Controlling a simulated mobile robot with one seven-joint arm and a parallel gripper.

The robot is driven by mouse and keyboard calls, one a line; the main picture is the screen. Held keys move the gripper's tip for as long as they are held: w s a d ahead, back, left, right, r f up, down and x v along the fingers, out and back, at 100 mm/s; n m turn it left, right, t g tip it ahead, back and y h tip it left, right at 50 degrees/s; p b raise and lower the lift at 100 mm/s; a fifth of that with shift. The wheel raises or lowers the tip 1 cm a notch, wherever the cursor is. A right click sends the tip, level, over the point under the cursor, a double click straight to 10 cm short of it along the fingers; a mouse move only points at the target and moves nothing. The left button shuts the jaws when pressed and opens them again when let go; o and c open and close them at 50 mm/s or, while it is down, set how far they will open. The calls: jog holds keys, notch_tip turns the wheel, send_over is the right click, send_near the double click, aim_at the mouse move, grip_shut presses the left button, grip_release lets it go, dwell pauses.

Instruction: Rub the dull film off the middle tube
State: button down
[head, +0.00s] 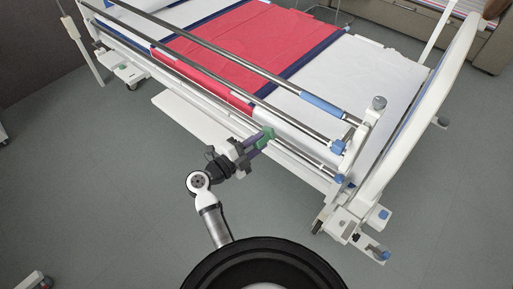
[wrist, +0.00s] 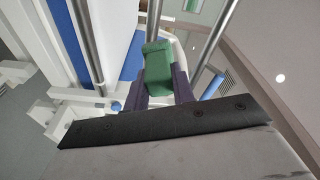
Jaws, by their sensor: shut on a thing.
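My gripper (head: 256,143) is shut on a green block (head: 265,138) beside the bed's near side rail. In the wrist view the green block (wrist: 157,68) sits between the two dark purple fingers (wrist: 160,82). The rail has three long grey metal tubes. The middle tube (wrist: 154,18) runs up behind the block in the wrist view, with one tube to each side. The block overlaps the middle tube there; I cannot tell whether they touch. In the head view the middle tube (head: 300,127) runs above the block. I cannot make out the dull film.
The bed has a red and blue cover (head: 205,45) over white bedding. A blue sleeve (head: 322,104) is on the top tube. The white bed end (head: 425,95) and its wheeled base stand at right.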

aim_at(269, 136)
jog(key=shift+s+f, duration=0.25)
jog(key=shift+f, duration=0.45)
jog(key=shift+w+a+b+x, duration=0.1)
jog(key=shift+b+x, duration=0.35)
jog(key=shift+x, duration=0.7)
jog(key=shift+w+a+b+x, duration=0.15)
jog(key=shift+b+x, duration=0.25)
jog(key=shift+x, duration=0.75)
jog(key=shift+w+d+f, duration=0.1)
jog(key=shift+w+d, duration=0.25)
jog(key=shift+w, duration=0.05)
jog(key=shift+x, duration=1)
jog(key=shift+w+a, duration=0.15)
jog(key=shift+a, duration=0.1)
jog(key=shift+w+a+p, duration=0.2)
jog(key=shift+w+a, duration=0.3)
jog(key=shift+a, duration=0.2)
jog(key=shift+w+a+p, duration=0.15)
jog(key=shift+w+a, duration=0.3)
jog(key=shift+a, duration=0.25)
jog(key=w+a, duration=0.6)
jog(key=a, duration=0.2)
jog(key=shift+a+b, duration=0.25)
jog(key=shift+b, duration=0.1)
